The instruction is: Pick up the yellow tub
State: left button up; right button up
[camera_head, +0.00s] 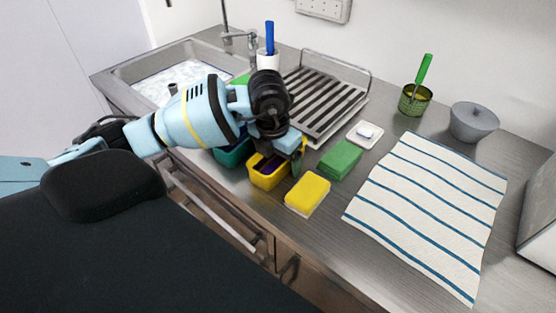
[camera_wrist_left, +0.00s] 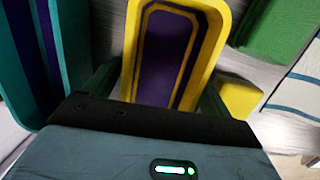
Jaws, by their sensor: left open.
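The yellow tub (camera_head: 266,182) stands near the front edge of the steel counter, with a dark purple inside. It shows in the left wrist view (camera_wrist_left: 207,52), upper middle, its near end hidden by my gripper. My left gripper (camera_head: 284,153) is over the tub, covering part of it in the head view. In the left wrist view the gripper (camera_wrist_left: 158,88) is open, with one green finger on each side of the tub's near end. I cannot tell whether the fingers touch it. My right gripper is not in view.
A teal tub (camera_head: 233,156) stands close on the left of the yellow one. A yellow sponge (camera_head: 307,192) and a green sponge (camera_head: 340,159) lie to its right. A dish rack (camera_head: 325,105) is behind. A striped towel (camera_head: 430,215) covers the right side.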

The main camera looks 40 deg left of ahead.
pick_arm(q)
jog(key=c, duration=0.9)
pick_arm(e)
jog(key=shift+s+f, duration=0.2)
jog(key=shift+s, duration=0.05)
pick_arm(q)
jog(key=shift+r, duration=0.85)
jog(key=shift+s+r, duration=0.2)
jog(key=shift+r, duration=0.3)
jog(key=shift+s+r, duration=0.15)
jog(key=shift+r, duration=0.3)
jog(key=s, duration=0.5)
jog(key=s+r, duration=0.1)
jog(key=s, duration=0.4)
jog(key=s+b, duration=0.1)
jog(key=s, duration=0.4)
jog(key=shift+s+a+r, duration=0.15)
jog(key=shift+a+r, duration=0.05)
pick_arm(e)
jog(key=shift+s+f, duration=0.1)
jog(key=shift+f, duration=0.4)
